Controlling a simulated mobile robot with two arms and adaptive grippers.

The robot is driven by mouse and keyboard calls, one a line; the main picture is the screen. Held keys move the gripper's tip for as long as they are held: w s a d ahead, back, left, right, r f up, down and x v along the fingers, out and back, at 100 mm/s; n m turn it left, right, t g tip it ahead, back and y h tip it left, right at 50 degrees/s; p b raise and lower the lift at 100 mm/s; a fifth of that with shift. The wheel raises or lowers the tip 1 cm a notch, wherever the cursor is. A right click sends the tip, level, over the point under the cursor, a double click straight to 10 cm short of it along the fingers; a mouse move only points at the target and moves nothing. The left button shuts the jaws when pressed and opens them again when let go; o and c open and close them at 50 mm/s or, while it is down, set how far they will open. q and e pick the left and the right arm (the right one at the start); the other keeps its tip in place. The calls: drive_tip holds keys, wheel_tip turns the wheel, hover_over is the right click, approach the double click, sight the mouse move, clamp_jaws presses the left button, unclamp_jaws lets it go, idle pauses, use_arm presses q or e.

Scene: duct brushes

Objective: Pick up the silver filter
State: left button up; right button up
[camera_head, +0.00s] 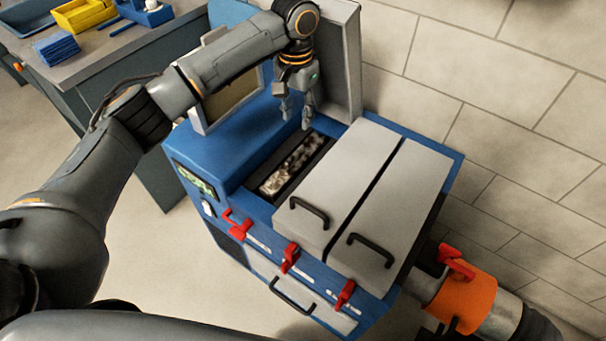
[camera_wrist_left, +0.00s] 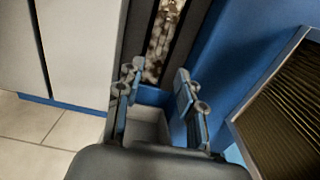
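A silver-framed filter with a brownish pleated face (camera_head: 236,98) leans upright on the left part of the blue machine (camera_head: 250,143); my left arm hides its upper part. It also shows at the right in the left wrist view (camera_wrist_left: 285,118). My left gripper (camera_head: 296,116) points down, open and empty, above the back end of an open slot, to the right of the framed filter and apart from it. A dirty, speckled grey-white strip (camera_head: 288,168) lies in that slot; it also shows beyond my open fingers (camera_wrist_left: 157,88) in the left wrist view. My right gripper is not in view.
A raised grey lid (camera_head: 342,65) stands behind the slot. Two closed grey lids with black handles (camera_head: 335,185) are to its right. Red latches (camera_head: 290,257) line the front. An orange duct collar (camera_head: 465,303) is at lower right.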

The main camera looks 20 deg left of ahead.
use_arm(q)
hover_over(295, 153)
wheel_tip(295, 153, down, 7)
drive_tip(key=shift+d+f, duration=0.1)
drive_tip(key=shift+f, duration=0.55)
wheel_tip(295, 153, down, 4)
drive_tip(key=shift+s+r, duration=0.15)
drive_tip(key=shift+f, duration=0.5)
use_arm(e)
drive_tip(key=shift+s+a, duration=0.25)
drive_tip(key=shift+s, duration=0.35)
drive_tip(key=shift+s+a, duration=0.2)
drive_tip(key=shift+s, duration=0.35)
use_arm(q)
clamp_jaws()
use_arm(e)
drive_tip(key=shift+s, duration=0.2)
use_arm(q)
drive_tip(key=shift+r, duration=0.1)
